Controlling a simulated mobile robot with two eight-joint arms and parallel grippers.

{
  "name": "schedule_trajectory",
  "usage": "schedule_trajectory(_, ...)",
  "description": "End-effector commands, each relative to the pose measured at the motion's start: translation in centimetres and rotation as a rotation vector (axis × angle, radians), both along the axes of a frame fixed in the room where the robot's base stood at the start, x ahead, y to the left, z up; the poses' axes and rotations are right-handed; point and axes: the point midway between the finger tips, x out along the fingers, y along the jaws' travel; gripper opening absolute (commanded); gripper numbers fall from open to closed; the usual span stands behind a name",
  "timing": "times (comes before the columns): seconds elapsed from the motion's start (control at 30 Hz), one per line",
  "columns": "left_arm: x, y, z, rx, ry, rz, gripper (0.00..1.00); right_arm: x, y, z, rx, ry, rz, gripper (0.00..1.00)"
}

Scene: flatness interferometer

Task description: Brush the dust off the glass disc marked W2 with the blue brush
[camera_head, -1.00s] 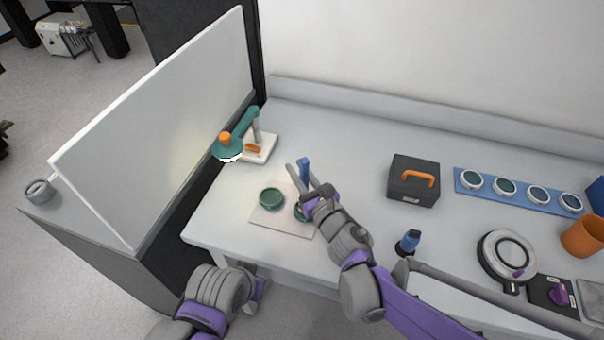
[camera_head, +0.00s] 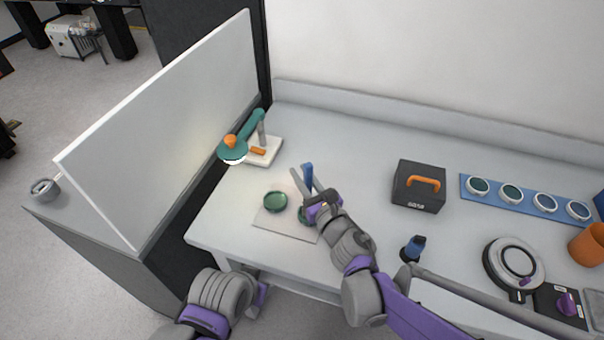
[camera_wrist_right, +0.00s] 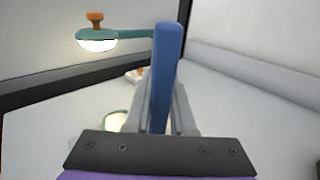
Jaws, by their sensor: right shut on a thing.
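My right gripper (camera_head: 309,187) is shut on the blue brush (camera_head: 308,173), whose handle stands up between the fingers. In the right wrist view the blue handle (camera_wrist_right: 164,75) rises between the grey fingers; its bristles are hidden. The gripper is over the right part of a pale square mat (camera_head: 268,224). One green-looking glass disc (camera_head: 275,201) lies on the mat, left of the gripper. A second disc (camera_head: 302,216) is mostly hidden behind the gripper. I cannot read W2 on either disc. My left arm is at the bottom; its gripper's jaws cannot be made out.
A green lamp (camera_head: 233,150) with an orange knob stands behind the mat. A black case (camera_head: 418,187), a blue rack (camera_head: 525,200) of several round discs, a blue-topped item (camera_head: 414,247), a round grey device (camera_head: 513,262) and an orange cup (camera_head: 588,245) lie right. A tall panel (camera_head: 165,125) borders the left.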

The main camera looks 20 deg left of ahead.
Motion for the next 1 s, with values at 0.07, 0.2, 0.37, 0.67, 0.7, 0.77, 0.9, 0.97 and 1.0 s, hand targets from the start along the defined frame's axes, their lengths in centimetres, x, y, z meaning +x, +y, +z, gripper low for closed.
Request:
schedule_trajectory(0.07,0.0,0.0,-0.1,0.0,0.0,0.0,0.5,0.0,0.0,-0.1,0.0,0.0,0.0,0.0)
schedule_trajectory(0.2,0.0,0.0,-0.2,0.0,0.001,0.0,0.5,0.0,0.0,-0.3,0.0,0.0,0.0,0.0)
schedule_trajectory(0.37,0.0,0.0,-0.2,0.0,0.001,0.0,0.5,0.0,0.0,-0.3,0.0,0.0,0.0,0.0)
schedule_trajectory(0.67,0.0,0.0,-0.2,0.0,0.001,0.0,0.5,-0.5,-0.6,-0.2,0.001,0.001,0.0,0.0)
schedule_trajectory(0.7,0.0,0.0,-0.2,0.0,0.001,0.0,0.5,-0.5,-0.6,-0.2,0.001,0.001,0.0,0.0)
schedule_trajectory(0.77,0.0,0.0,-0.2,0.0,0.001,0.0,0.5,-0.6,-0.7,-0.2,0.001,0.001,0.0,0.0)
schedule_trajectory(0.9,0.0,0.0,-0.3,0.0,0.001,0.0,0.5,-0.8,-1.0,-0.3,0.0,0.0,0.0,0.0)
schedule_trajectory(0.97,0.0,0.0,-0.3,0.0,0.001,0.0,0.5,-0.9,-1.1,-0.3,0.0,0.0,0.0,0.0)
schedule_trajectory(1.0,0.0,0.0,-0.3,0.0,0.001,0.0,0.5,-0.9,-1.1,-0.3,0.0,0.0,0.0,0.0)
